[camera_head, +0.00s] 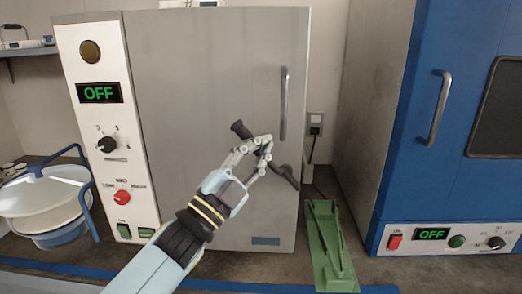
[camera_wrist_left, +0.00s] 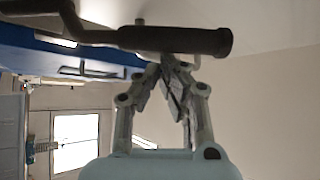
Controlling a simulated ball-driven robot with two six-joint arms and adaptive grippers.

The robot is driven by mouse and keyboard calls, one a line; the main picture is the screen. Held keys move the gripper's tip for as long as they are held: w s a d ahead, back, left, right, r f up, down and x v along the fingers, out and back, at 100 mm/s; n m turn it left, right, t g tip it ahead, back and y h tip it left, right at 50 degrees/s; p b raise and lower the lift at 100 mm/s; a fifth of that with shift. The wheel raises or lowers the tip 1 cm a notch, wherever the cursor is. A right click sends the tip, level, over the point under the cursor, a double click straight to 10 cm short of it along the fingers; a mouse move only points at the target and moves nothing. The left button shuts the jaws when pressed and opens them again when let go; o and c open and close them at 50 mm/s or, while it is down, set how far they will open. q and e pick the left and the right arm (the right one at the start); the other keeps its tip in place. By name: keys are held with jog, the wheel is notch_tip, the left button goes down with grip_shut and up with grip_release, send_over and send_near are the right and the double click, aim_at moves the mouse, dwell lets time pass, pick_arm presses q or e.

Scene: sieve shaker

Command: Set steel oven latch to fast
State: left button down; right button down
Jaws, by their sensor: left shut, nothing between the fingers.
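The steel oven (camera_head: 215,60) stands in the middle of the head view with its door closed and its display reading OFF. In the left wrist view the dark latch bar (camera_wrist_left: 180,40) crosses just beyond the fingertips of the left gripper (camera_wrist_left: 168,68). The fingers are shut with nothing between them; I cannot tell whether they touch the bar. My right gripper is out of view.
A vertical door handle (camera_head: 284,103) is above the latch. A blue oven (camera_head: 395,120) stands at right, a green tray-like object (camera_head: 322,250) lies on the bench between them, and a white bowl-like vessel (camera_head: 40,195) stands at left. A wall socket (camera_head: 315,122) is behind.

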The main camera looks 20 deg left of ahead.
pick_arm(q)
jog(key=s+a+f+n+t+y+b, duration=0.1)
jog(key=a+f+n+t+y+b, duration=0.3)
jog(key=f+n+y+b, duration=0.3)
jog(key=shift+s+a+f+n+t+y+b, duration=0.25)
jog(key=shift+n+t+y+b, duration=0.35)
jog(key=shift+n+y+b, duration=2.2)
jog(key=n+h+b, duration=0.1)
jog(key=h+b, duration=0.1)
jog(key=b, duration=0.1)
jog(key=shift+w+a+f, duration=0.1)
jog(key=shift+a, duration=0.05)
